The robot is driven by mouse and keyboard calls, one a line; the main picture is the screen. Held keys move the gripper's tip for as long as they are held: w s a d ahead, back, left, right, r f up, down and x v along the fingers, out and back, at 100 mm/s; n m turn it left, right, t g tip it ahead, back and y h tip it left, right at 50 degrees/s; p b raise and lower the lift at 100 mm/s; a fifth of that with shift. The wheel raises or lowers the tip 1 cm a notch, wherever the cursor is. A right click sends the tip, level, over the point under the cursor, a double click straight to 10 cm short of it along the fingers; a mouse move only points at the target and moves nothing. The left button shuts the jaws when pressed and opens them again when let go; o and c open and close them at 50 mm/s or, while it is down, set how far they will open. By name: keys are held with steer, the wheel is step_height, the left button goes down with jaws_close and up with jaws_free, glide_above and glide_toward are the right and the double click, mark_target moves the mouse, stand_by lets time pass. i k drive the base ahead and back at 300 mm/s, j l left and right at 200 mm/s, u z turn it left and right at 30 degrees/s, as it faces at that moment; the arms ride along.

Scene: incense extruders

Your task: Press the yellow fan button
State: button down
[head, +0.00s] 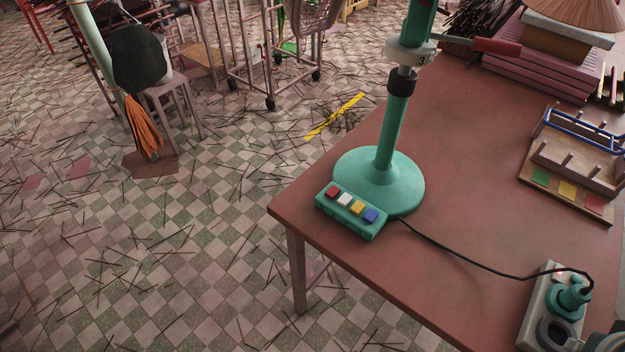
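The yellow button (357,208) is the third from the left in a row on a small teal button box (350,227), between a white button (345,199) and a blue button (370,216). A red button (332,192) is at the left end. The box sits at the front left of the table, against the round teal base of the fan stand (398,178). The fan's green pole rises out of the top of the head view, so its head is hidden. Nothing covers the buttons.
The reddish table (455,195) is mostly bare right of the stand. A black cord (455,258) runs to a power strip (545,305). A wooden rack (568,165) and stacked pink boxes (545,70) stand at right. A stool (172,90) and wheeled cart are behind; sticks litter the floor.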

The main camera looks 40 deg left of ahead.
mark_target(358, 206)
steer(key=k+j+u, duration=0.1)
steer(key=u, duration=0.15)
steer(key=j+u, duration=0.25)
steer(key=i+l+u, duration=0.1)
steer(key=u, duration=0.25)
steer(key=l+u, duration=0.35)
steer(key=i+l+u, duration=0.1)
steer(key=u, duration=0.25)
